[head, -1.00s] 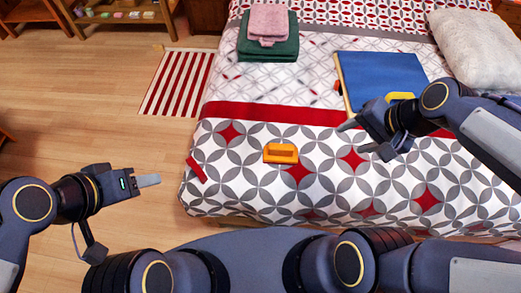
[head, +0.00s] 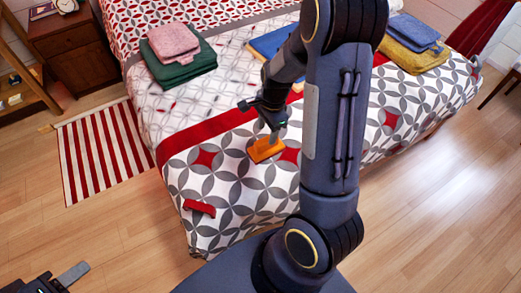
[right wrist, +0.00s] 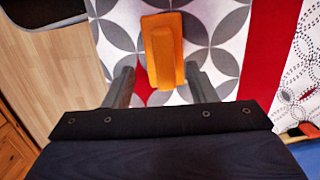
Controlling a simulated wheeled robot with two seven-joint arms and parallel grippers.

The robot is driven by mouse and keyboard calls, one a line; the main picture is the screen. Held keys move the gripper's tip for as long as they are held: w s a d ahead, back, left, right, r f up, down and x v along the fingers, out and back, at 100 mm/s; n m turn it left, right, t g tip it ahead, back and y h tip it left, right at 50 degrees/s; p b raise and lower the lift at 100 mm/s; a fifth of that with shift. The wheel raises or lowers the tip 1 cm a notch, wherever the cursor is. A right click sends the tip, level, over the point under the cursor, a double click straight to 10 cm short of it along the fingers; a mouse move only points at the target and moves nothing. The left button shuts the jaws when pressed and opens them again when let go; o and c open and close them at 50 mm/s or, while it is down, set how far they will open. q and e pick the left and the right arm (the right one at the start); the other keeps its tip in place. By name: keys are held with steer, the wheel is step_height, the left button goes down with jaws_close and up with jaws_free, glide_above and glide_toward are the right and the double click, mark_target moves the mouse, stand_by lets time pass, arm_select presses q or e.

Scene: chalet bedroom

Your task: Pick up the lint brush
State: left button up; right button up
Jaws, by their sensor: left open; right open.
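The lint brush, which I take to be the orange block with a raised handle (head: 265,150), lies on the patterned bedspread near the bed's front edge. It also shows in the right wrist view (right wrist: 162,50), ahead of and between the fingers. My right gripper (head: 262,115) is open and empty just above the brush, with one finger on each side in the wrist view; I cannot tell whether they touch it. My arm hides part of the bed. My left gripper (head: 73,274) is open, partly cut off at the bottom left corner, over the floor and far from the brush.
A small red item (head: 199,207) lies near the bed's corner. Folded pink and green towels (head: 180,62), a blue board (head: 268,44) and yellow and blue cloths (head: 412,48) lie farther back. A striped rug (head: 97,150) and a nightstand (head: 70,40) are at left.

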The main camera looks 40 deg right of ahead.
mark_target(267, 139)
steer(key=f, duration=0.4)
steer(key=f+b, duration=0.1)
steer(key=f, duration=0.1)
steer(key=shift+w+d, duration=0.2)
steer(key=shift+w, duration=0.05)
steer(key=shift+a+f, duration=0.1)
steer(key=shift+f, duration=0.2)
steer(key=shift+f, duration=0.25)
jaws_close()
stand_by(0.4)
